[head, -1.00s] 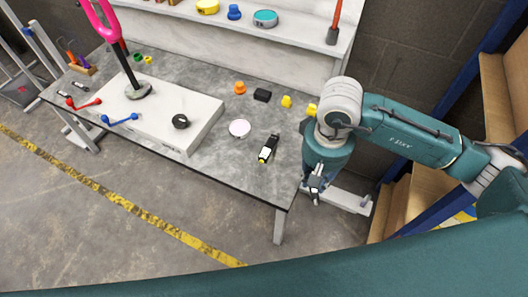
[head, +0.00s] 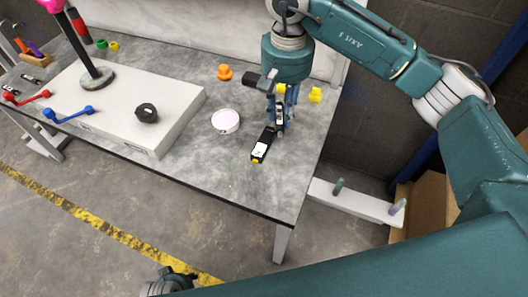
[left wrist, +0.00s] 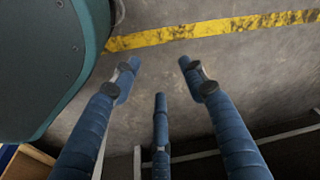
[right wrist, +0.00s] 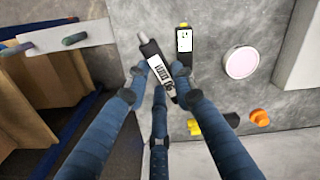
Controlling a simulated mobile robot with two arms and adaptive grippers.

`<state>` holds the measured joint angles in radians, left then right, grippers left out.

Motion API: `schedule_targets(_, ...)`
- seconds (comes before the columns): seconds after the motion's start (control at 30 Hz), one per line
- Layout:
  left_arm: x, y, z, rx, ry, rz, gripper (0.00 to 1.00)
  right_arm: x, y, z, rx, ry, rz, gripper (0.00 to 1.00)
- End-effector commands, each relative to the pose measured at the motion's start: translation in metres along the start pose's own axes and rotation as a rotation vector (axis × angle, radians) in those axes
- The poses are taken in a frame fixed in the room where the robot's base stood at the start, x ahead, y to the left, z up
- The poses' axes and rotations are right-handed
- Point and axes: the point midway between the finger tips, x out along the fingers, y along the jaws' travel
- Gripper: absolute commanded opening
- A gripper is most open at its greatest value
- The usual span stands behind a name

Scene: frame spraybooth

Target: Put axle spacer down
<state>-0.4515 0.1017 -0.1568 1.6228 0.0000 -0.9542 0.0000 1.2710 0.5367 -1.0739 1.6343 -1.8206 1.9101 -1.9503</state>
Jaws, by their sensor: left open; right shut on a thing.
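My right gripper (head: 279,126) is shut on the axle spacer (right wrist: 159,72), a dark piece with a white label and a grey tip. It also shows between the fingers in the head view (head: 280,118), over the right part of the grey table (head: 215,170). Whether it touches the table is unclear. A similar black piece with a white label and yellow tip (head: 261,147) lies close beside it, also in the right wrist view (right wrist: 184,40). My left gripper (left wrist: 156,70) is open and empty above the floor, away from the table.
A round white disc (head: 225,121) lies left of the right gripper. Orange (head: 225,72) and yellow (head: 315,95) pieces and a black block (head: 252,80) are near it. A white raised box (head: 180,120) stands at left. Bare table shows in front of the disc.

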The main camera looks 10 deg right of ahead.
Motion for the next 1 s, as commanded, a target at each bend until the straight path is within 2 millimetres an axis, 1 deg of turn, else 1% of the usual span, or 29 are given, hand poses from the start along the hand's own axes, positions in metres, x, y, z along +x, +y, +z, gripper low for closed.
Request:
schedule_targets(0.03,-0.002,0.000,-0.003,0.000,0.005,-0.001,0.43,0.016,0.001,0.002,0.000,-0.007,0.003,0.00)
schedule_targets(0.1,-0.006,-0.001,-0.006,-0.001,0.007,-0.001,0.43,0.036,0.001,0.002,0.000,-0.007,0.002,0.00)
schedule_targets(0.3,-0.018,-0.001,-0.014,-0.002,0.015,-0.002,0.43,0.089,0.001,0.002,0.000,-0.006,0.003,0.00)
schedule_targets(0.4,-0.023,-0.002,-0.017,-0.003,0.017,-0.002,0.43,0.111,0.001,0.002,0.001,-0.005,0.002,0.00)
schedule_targets(0.5,-0.026,-0.002,-0.019,-0.003,0.019,-0.002,0.43,0.125,0.001,0.001,0.000,-0.002,0.001,0.00)
schedule_targets(0.73,-0.030,-0.002,-0.022,-0.003,0.020,-0.003,0.43,0.141,0.001,0.001,0.000,-0.002,0.001,0.00)
schedule_targets(0.9,-0.036,-0.002,-0.025,-0.004,0.024,-0.002,0.43,0.167,0.001,0.002,0.000,-0.004,0.001,0.00)
schedule_targets(1.0,-0.040,-0.001,-0.027,-0.004,0.026,-0.002,0.43,0.175,0.001,0.001,0.001,0.000,0.001,0.00)
